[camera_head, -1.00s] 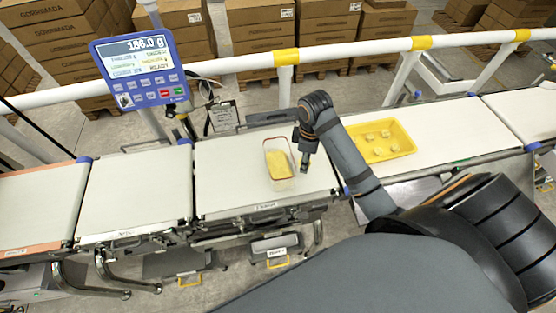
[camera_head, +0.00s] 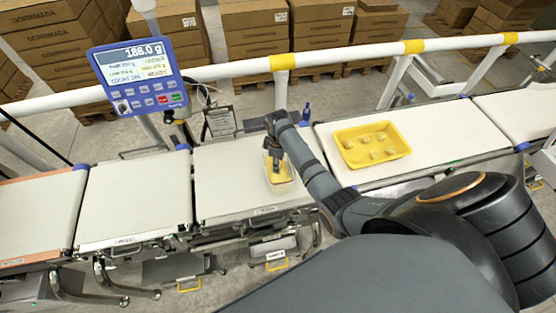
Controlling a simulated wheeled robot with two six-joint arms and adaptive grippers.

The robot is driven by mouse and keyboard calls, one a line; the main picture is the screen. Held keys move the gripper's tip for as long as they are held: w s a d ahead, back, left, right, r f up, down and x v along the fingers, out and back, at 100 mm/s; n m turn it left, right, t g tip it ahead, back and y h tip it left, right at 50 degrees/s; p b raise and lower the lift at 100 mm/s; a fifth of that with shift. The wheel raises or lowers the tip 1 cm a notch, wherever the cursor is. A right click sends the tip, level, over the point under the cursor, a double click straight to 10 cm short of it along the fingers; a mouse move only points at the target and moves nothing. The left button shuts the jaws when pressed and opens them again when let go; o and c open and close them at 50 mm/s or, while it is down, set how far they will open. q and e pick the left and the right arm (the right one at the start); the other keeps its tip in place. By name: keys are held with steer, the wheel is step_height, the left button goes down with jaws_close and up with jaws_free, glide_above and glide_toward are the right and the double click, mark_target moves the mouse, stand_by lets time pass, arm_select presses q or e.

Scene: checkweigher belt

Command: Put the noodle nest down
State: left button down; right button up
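My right gripper (camera_head: 276,160) points down over a small clear container (camera_head: 285,188) with yellow contents on the middle belt section. Its fingertips are at or just above the contents and cover part of them. The fingers are too small to tell whether they are open or shut, and no noodle nest can be made out between them. Several pale noodle nests (camera_head: 376,154) lie in a yellow tray (camera_head: 400,134) on the belt section to the right. My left gripper is not in view.
The scale display (camera_head: 138,75) reads about 186.0 g and stands behind the belt. A white rail (camera_head: 350,57) with yellow bands runs behind the conveyor. The left belt section (camera_head: 135,200) is clear. Cardboard boxes (camera_head: 170,30) are stacked beyond the rail.

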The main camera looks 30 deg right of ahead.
steer(key=shift+f, duration=0.1)
steer(key=shift+f, duration=0.55)
steer(key=o, duration=0.9)
steer(key=shift+r, duration=0.35)
step_height(320, 180, up, 13)
steer(key=b, duration=0.3)
steer(key=shift+f, duration=0.2)
